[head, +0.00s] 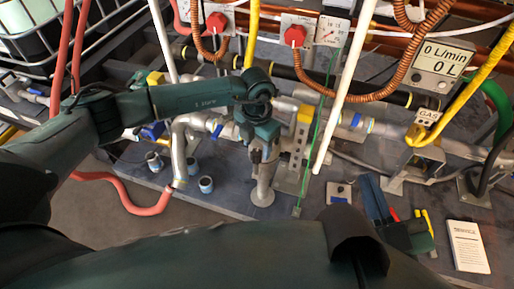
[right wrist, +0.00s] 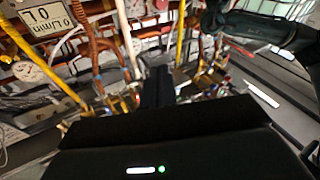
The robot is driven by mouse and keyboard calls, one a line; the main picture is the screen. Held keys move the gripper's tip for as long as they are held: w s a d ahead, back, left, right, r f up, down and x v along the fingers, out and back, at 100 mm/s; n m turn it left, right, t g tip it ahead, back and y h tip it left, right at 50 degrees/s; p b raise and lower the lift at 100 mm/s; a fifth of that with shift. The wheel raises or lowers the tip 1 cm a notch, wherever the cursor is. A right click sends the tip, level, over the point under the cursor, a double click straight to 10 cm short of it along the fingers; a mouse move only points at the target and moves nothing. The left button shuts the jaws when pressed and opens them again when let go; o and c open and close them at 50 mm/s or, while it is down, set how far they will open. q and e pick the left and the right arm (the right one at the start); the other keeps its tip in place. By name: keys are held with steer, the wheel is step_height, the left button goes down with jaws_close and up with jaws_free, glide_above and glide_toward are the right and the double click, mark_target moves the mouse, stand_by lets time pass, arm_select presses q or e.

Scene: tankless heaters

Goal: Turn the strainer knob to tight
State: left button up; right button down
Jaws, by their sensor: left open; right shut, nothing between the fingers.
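I cannot clearly pick out the strainer knob; pipes and my left arm crowd that area. My left gripper (head: 256,154) points down over the grey pipework in the middle of the head view, just above a short upright grey pipe (head: 263,187). Its fingers are small and dark there, and I cannot tell whether they touch anything. My right gripper (right wrist: 158,88) shows in the right wrist view as a dark shut pair of fingers with nothing between them. The pipes lie beyond it.
Red valve knobs (head: 295,36) sit on the back panel. A flow meter (head: 441,62) hangs at right. A yellow hose (head: 253,35) and a white pipe (head: 345,82) cross the view. A tool holder (head: 408,237) and a white card (head: 467,246) lie front right.

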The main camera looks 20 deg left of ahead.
mark_target(257, 152)
arm_select(q)
step_height(257, 152, up, 9)
steer(key=p, duration=0.2)
steer(key=shift+r, duration=0.2)
arm_select(e)
steer(key=shift+d+f+g+h, duration=0.5)
steer(key=shift+f+h, duration=0.1)
steer(key=shift+f, duration=0.05)
steer(key=shift+s+a+r, duration=0.1)
steer(key=shift+r, duration=0.1)
arm_select(q)
steer(key=shift+s, duration=0.1)
arm_select(e)
steer(key=shift+s, duration=0.1)
